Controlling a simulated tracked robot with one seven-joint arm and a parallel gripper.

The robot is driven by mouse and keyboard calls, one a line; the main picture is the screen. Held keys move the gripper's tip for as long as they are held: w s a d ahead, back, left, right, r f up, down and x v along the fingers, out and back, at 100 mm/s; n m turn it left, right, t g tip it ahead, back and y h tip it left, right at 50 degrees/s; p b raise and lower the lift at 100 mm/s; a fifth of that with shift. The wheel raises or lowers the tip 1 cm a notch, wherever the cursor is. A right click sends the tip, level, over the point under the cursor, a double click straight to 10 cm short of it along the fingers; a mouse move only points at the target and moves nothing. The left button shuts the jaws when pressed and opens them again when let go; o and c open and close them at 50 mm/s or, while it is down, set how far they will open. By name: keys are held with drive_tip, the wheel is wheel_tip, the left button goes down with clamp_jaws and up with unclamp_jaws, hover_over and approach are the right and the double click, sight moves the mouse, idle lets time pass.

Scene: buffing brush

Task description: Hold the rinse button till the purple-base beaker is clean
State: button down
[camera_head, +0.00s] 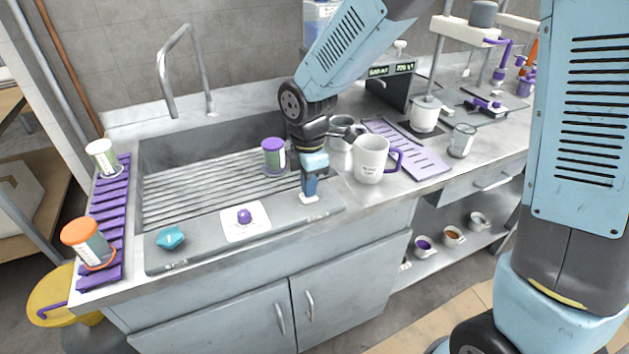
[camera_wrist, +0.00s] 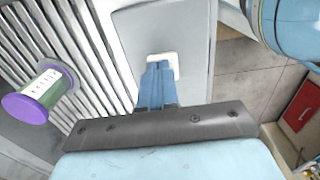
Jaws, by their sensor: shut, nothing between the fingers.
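The purple-base beaker (camera_head: 273,158) stands upside down on the ribbed sink rack, its purple base uppermost. My gripper (camera_head: 309,193) is shut and empty and points down at the sink's front ledge, right of the beaker. Its fingertips (camera_wrist: 158,66) are at a small white square button (camera_head: 309,198), seeming to touch it. The button also shows in the wrist view (camera_wrist: 163,58). How far it is pressed cannot be seen.
A purple knob (camera_head: 244,216) on a white plate and a teal knob (camera_head: 171,238) sit left on the ledge. A white mug (camera_head: 370,160) stands close to the right of my gripper. An orange-lidded jar (camera_head: 85,240) stands on a purple rack at far left.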

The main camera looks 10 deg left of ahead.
drive_tip(key=shift+s+d+f, duration=0.2)
drive_tip(key=shift+s+f, duration=0.05)
drive_tip(key=shift+f, duration=0.5)
idle(1.3)
idle(3.6)
wheel_tip(320, 180, up, 15)
drive_tip(key=shift+w+a+f, duration=0.15)
drive_tip(key=shift+w+a, duration=0.1)
idle(0.4)
drive_tip(key=shift+d, duration=0.1)
drive_tip(key=s+d+r+m+t, duration=0.1)
drive_tip(key=d+r+m+t, duration=0.1)
drive_tip(key=d+r+m, duration=0.5)
drive_tip(key=s+d+m+t, duration=0.1)
drive_tip(key=d+m, duration=0.4)
drive_tip(key=d, duration=0.6)
drive_tip(key=s+d+r+m+t, duration=0.1)
drive_tip(key=s+d+m+t, duration=0.1)
drive_tip(key=s+d+m, duration=0.7)
drive_tip(key=d+m, duration=0.3)
drive_tip(key=d, duration=0.1)
drive_tip(key=shift+d+r+m+t, duration=0.3)
drive_tip(key=shift+d+r, duration=0.1)
